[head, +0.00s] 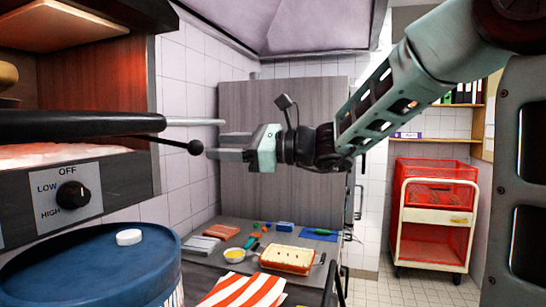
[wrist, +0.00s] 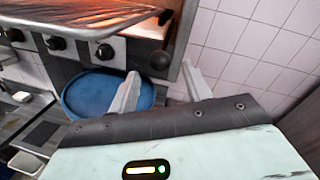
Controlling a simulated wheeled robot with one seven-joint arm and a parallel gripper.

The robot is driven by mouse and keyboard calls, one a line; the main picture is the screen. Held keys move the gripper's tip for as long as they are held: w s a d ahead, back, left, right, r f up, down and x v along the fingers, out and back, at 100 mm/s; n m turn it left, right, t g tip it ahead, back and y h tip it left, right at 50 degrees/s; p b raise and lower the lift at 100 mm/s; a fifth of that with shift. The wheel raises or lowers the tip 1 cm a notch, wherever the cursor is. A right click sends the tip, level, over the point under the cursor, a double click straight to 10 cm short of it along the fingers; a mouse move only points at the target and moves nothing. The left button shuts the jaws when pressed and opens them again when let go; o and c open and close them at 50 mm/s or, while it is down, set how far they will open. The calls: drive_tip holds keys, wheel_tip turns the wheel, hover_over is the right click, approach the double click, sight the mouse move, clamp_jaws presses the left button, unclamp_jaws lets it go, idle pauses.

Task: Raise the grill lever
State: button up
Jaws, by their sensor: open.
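The grill lever is a thin black rod ending in a round black ball knob (head: 196,147), sticking out to the right from the grill front in the head view. The knob also shows in the wrist view (wrist: 159,60). My gripper (head: 213,145) is open and empty, with its fingers pointing left toward the knob. In the wrist view its fingertips (wrist: 160,74) are spread on either side below the knob. The knob appears just beyond the tips, not held; whether a finger touches it I cannot tell.
The grill's control panel (head: 45,200) has a dial. A blue drum (head: 70,265) with a white puck (head: 129,237) on its lid stands below. A counter (head: 225,240) holds a baking dish (head: 290,259) and a striped cloth (head: 240,290). A red cart (head: 432,250) stands at right.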

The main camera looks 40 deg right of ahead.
drive_tip(key=b+v, duration=0.3)
drive_tip(key=v, duration=0.8)
drive_tip(key=shift+r, duration=0.1)
